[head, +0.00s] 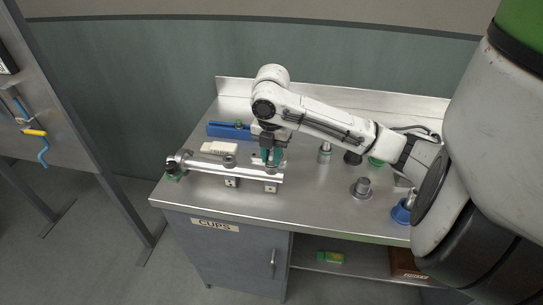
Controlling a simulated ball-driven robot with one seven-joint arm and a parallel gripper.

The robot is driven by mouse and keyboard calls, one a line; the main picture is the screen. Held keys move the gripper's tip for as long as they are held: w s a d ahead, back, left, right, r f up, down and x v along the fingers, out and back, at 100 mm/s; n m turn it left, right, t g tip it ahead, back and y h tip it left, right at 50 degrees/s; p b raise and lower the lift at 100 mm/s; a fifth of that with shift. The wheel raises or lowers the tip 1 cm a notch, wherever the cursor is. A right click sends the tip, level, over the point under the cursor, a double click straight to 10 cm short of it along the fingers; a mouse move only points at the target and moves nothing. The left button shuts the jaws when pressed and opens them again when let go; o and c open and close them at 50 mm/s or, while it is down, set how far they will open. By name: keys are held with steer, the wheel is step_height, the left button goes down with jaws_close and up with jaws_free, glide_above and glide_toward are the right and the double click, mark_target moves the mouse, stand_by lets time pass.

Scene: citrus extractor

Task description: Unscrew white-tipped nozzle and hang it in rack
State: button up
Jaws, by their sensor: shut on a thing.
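My gripper (271,160) points down over the right end of a horizontal metal bar (205,168) on the steel bench. Its teal fingers are shut on a small metal fitting (271,169) at the bar. The fingers hide most of this fitting, and I cannot tell whether its tip is white. Another fitting (229,160) stands upright near the bar's middle.
A white block (219,148) lies behind the bar. Right of my gripper stand a metal cylinder (325,152), a dark cup (353,157), a grey knob on a round base (362,187) and a blue ring (400,213). The bench's front middle (315,212) is clear.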

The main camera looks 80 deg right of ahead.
steer(key=shift+f, duration=0.1)
steer(key=shift+n+b, duration=0.45)
steer(key=shift+n, duration=0.35)
steer(key=o, duration=0.6)
steer(key=shift+m+p, duration=0.3)
steer(key=shift+m, duration=0.6)
steer(key=shift+m+p, duration=0.3)
steer(key=shift+m, duration=0.5)
